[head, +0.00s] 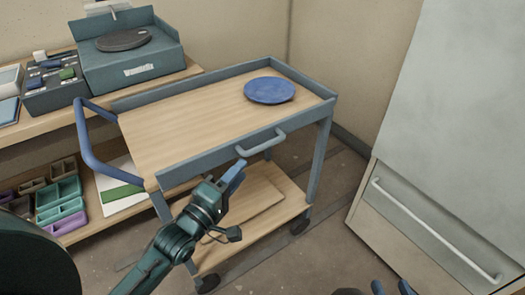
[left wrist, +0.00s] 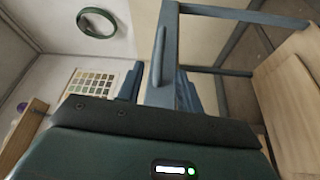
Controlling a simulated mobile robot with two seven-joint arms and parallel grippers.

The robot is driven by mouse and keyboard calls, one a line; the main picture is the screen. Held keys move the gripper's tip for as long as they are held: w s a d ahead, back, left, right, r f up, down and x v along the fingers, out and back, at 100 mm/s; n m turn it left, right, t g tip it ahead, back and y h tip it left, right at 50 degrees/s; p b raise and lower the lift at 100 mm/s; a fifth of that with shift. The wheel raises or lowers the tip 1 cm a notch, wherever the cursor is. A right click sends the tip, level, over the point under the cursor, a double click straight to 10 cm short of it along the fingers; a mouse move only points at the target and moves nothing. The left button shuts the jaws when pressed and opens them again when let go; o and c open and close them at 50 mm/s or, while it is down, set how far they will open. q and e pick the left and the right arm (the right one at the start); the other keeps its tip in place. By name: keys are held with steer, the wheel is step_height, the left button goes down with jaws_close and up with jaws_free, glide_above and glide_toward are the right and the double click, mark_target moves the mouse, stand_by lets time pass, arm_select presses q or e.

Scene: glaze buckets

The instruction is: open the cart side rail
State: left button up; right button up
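The cart (head: 205,125) has a wooden top with a grey-blue rim. Its near side rail (head: 215,155) stands upright along the front edge and carries a grey loop handle (head: 262,142). My left gripper (head: 234,175) is just below the handle's left end, its fingers pointing up towards it. In the left wrist view the fingers (left wrist: 160,88) stand apart, with the rail and handle (left wrist: 160,50) ahead of them; contact cannot be told. My right gripper (head: 391,288) shows only its fingertips at the bottom edge, spread apart and away from the cart.
A blue round plate (head: 269,90) lies on the cart top. A blue push handle (head: 84,140) is at the cart's left end. A wooden shelf with a turntable box (head: 130,55) stands behind left. A pale cabinet (head: 440,110) stands right, with floor between.

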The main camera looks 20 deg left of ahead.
mark_target(262, 145)
arm_select(q)
steer(key=b+x, duration=0.1)
steer(key=x, duration=0.9)
steer(key=shift+w+d, duration=0.1)
steer(key=shift+w, duration=0.15)
steer(key=shift+c, duration=0.6)
jaws_close()
